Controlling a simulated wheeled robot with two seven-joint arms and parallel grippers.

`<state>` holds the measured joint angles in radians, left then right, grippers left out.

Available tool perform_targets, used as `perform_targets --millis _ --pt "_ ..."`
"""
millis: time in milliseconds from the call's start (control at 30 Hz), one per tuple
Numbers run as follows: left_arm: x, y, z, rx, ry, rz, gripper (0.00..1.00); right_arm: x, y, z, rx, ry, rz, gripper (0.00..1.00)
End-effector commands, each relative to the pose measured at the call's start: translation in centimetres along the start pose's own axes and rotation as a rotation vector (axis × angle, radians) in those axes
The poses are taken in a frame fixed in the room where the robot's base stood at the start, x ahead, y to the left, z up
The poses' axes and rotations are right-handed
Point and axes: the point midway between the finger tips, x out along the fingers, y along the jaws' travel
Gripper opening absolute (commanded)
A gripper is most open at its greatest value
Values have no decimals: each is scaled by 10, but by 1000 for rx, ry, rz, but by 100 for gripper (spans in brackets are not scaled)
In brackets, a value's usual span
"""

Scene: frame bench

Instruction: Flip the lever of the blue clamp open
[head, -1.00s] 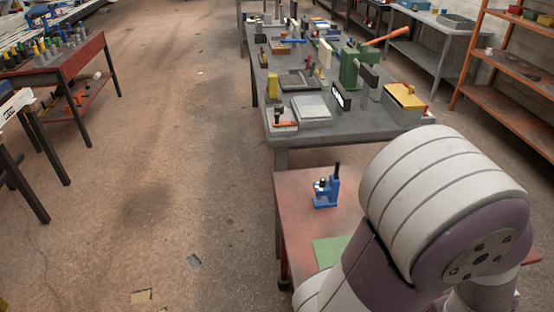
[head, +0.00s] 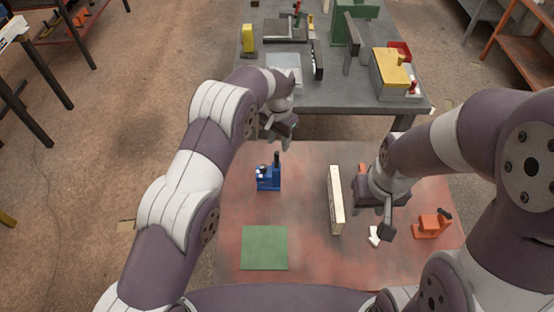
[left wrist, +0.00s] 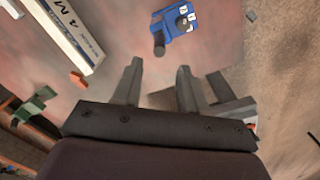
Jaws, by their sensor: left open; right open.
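The blue clamp (head: 268,184) stands on the reddish table (head: 300,265), left of its middle. Its dark lever handle (head: 277,159) points upward in the head view. The clamp (left wrist: 180,20) also shows at the top of the left wrist view, with the dark handle end (left wrist: 159,47) toward the gripper. My left gripper (head: 281,128) is beyond and above the clamp, apart from it. In the left wrist view its fingers (left wrist: 159,66) are spread and empty. My right gripper (head: 383,212) is open over the table's right part, away from the clamp.
A green square (head: 265,247) lies in front of the clamp. A long cream bar (head: 336,200) stands to its right. A small white piece (head: 375,236) and an orange clamp (head: 432,226) are farther right. A cluttered grey bench (head: 345,95) stands behind.

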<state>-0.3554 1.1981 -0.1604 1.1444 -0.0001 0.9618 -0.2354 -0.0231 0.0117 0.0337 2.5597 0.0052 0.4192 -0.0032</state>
Motion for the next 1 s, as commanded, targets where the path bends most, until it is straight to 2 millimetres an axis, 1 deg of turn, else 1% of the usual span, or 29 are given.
perform_targets --millis 33,67,100,200,300,400,500,733,767,800,867,900,1000 --pt "12 0 0 0 -2 1 42 1 0 1 0 -2 0 43" --pt "17 0 0 0 -3 1 42 -5 0 0 0 -2 0 43" --pt "26 0 1 0 -3 1 42 -8 0 -1 0 1 0 43" --pt "44 0 0 -1 -1 0 42 -18 0 -2 0 1 0 43" --pt "60 0 0 -1 -1 0 42 -22 0 -2 0 1 0 43" --pt "71 0 0 -1 1 0 42 -24 0 -3 0 1 0 43" --pt "76 0 0 -2 2 0 42 -24 0 -3 0 1 0 43" --pt "77 -1 0 -2 2 -1 42 -24 0 -3 0 1 0 43" --pt "77 -1 0 -2 2 -1 36 -24 0 -3 0 1 0 43" --pt "77 -1 0 -2 2 -1 23 -24 0 -3 0 1 0 43" --pt "77 -1 0 -2 2 -1 3 -24 0 -3 0 1 0 43" --pt "77 -1 0 -2 2 -1 0 -24 0 -3 0 1 0 43" --pt "77 -1 0 -2 3 -1 0 -24 0 -3 0 1 0 43"
